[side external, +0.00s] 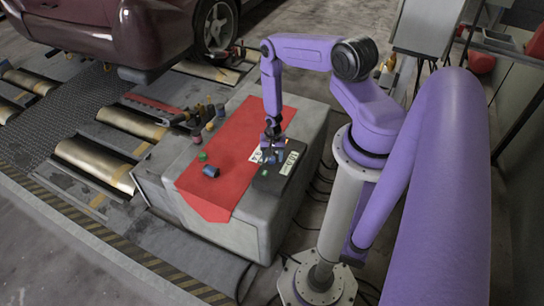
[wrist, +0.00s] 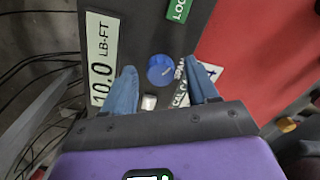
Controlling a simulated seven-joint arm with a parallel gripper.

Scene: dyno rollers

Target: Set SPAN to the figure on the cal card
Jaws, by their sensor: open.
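A dark instrument box (side external: 267,182) sits on the grey bench, and its dark top fills the middle of the wrist view. On it are a blue knob (wrist: 160,70) with SPAN lettering beside it, a pale display (wrist: 101,60) reading 10.0 LB-FT, and a small white button (wrist: 149,102). In the side view my gripper (side external: 271,150) hides the knob.
A red cloth (side external: 215,205) covers part of the bench (side external: 250,237). A blue cylinder (side external: 211,171), a green piece (side external: 202,157) and several small items stand on it. A green label (wrist: 179,9) is on the box. Cables hang beside the bench.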

